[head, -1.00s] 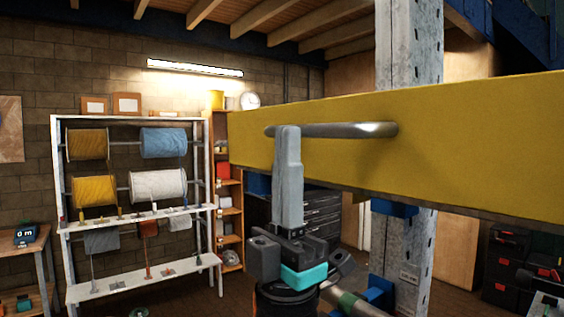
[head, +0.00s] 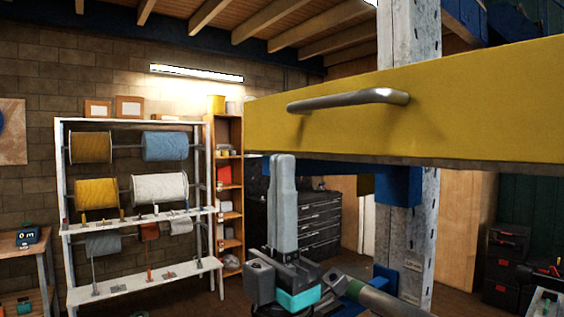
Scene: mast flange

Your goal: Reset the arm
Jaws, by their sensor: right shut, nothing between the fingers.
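My right gripper (head: 284,166) points up in the lower middle of the head view. Its two grey fingers are together with nothing between them. Its tips are below the metal bar handle (head: 350,98) on the yellow beam (head: 470,105) and look apart from it. The beam runs across the right half of the view. My left gripper is not in view.
A grey perforated metal post (head: 408,238) with blue brackets (head: 398,185) stands behind the beam. A white rack of cable spools (head: 160,188) is at the left. A wooden shelf (head: 229,150) and a dark drawer cabinet (head: 318,225) stand behind the gripper.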

